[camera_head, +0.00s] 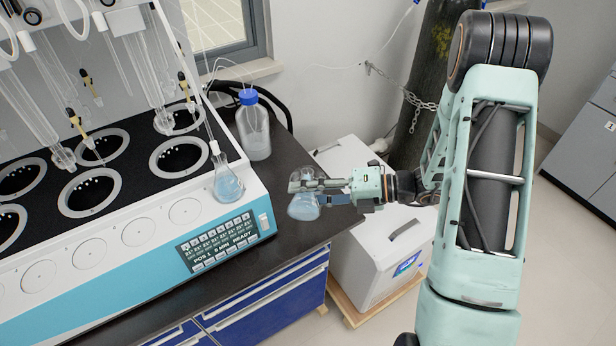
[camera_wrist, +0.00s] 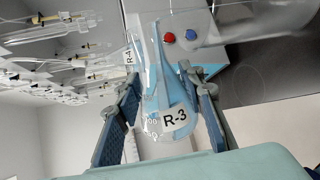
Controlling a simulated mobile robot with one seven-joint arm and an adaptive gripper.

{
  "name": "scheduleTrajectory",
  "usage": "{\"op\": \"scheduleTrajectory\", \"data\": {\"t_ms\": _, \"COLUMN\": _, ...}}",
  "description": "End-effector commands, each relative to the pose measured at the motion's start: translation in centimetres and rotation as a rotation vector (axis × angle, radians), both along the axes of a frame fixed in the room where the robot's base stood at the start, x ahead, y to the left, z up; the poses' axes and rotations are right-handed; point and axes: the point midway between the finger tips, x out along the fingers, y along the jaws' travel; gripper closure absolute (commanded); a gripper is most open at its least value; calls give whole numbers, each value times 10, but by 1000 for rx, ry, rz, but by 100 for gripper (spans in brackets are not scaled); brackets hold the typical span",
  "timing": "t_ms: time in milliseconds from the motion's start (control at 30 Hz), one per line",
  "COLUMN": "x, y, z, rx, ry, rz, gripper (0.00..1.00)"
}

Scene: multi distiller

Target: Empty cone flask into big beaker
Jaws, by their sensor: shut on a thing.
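A clear cone flask (camera_head: 303,208) with blue liquid hangs in my gripper (camera_head: 313,191), over the right end of the dark bench. It looks about upright in the head view. In the wrist view the flask (camera_wrist: 172,100) carries an R-3 label and sits between the two fingers of my gripper (camera_wrist: 168,88), which are shut on it. A second cone flask (camera_head: 228,184) with blue liquid stands on the right end of the distiller. I cannot clearly make out the big beaker; a clear shape at the wrist view's upper right is too faint to name.
The white and blue distiller (camera_head: 143,232) with several round wells fills the left. A blue-capped bottle (camera_head: 255,130) stands behind its right end. The dark bench top (camera_head: 300,245) is bare in front of the flask. White boxes (camera_head: 375,255) stand on the floor to the right.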

Motion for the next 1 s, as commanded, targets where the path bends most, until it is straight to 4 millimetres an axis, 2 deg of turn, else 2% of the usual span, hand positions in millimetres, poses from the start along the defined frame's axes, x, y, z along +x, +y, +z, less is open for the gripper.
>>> {"op": "scheduleTrajectory", "data": {"t_ms": 1000, "x": 2, "y": 0, "z": -3, "rx": 5, "ry": 104, "rz": 0, "gripper": 93}}
